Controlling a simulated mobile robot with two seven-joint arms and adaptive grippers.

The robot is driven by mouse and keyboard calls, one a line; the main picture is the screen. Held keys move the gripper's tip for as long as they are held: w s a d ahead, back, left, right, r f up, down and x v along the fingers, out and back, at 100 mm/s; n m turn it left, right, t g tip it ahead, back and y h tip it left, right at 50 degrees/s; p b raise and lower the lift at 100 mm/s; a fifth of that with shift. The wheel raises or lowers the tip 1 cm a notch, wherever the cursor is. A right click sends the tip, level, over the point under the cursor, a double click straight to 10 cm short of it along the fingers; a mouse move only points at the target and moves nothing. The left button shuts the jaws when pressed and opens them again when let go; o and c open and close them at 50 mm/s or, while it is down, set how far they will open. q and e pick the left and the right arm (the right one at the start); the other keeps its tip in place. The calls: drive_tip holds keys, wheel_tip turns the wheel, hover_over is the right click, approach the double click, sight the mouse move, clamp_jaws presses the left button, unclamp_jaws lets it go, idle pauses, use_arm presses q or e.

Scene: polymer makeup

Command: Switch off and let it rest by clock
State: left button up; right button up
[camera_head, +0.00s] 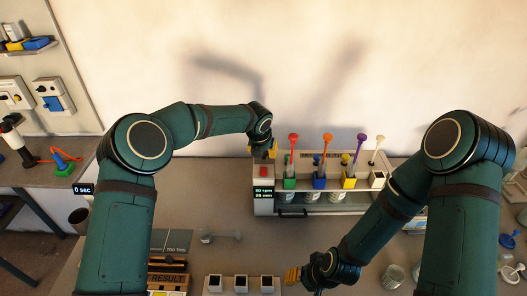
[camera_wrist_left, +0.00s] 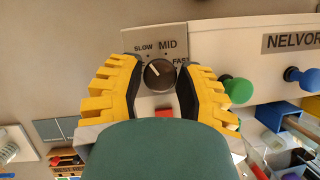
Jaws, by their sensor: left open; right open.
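The stirring machine (camera_head: 325,208) stands against the back wall, with a red switch (camera_head: 263,171) and a green-lit display (camera_head: 263,191) at its left end. My left gripper (camera_head: 262,149) is above that end. In the left wrist view its open yellow fingers (camera_wrist_left: 160,70) stand either side of a dark knob (camera_wrist_left: 159,74) marked SLOW, MID and FAST. The knob's white line points up-left, towards SLOW; contact cannot be told. The red switch (camera_wrist_left: 165,113) is partly hidden there. A clock display (camera_head: 82,189) at left reads 0 SEC. My right gripper (camera_head: 292,275) is open, low over the table front.
Coloured stirrers (camera_head: 327,142) rise from colored holders along the machine, with jars below. A glass piece (camera_head: 220,236) lies left of centre. A metal cup (camera_head: 393,276) stands at right.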

use_arm(q)
clamp_jaws()
drive_tip(key=shift+n, duration=0.3)
drive_tip(key=shift+d+n+y, duration=0.1)
drive_tip(key=shift+n+y, duration=0.4)
drive_tip(key=shift+n, duration=0.4)
drive_tip(key=shift+n+y, duration=0.4)
drive_tip(key=shift+n, duration=0.5)
drive_tip(key=n+y+p, duration=0.1)
drive_tip(key=n, duration=0.2)
drive_tip(key=shift+n, duration=0.3)
use_arm(e)
drive_tip(key=shift+r, duration=0.65)
use_arm(q)
drive_tip(key=shift+n+g+y+p, duration=0.6)
drive_tip(key=shift+n+y+p, duration=0.2)
drive_tip(key=shift+n, duration=1.2)
use_arm(e)
drive_tip(key=shift+s+d+r, duration=0.1)
drive_tip(key=shift+r, duration=0.65)
use_arm(q)
drive_tip(key=shift+f, duration=0.15)
drive_tip(key=o, duration=0.7)
unclamp_jaws()
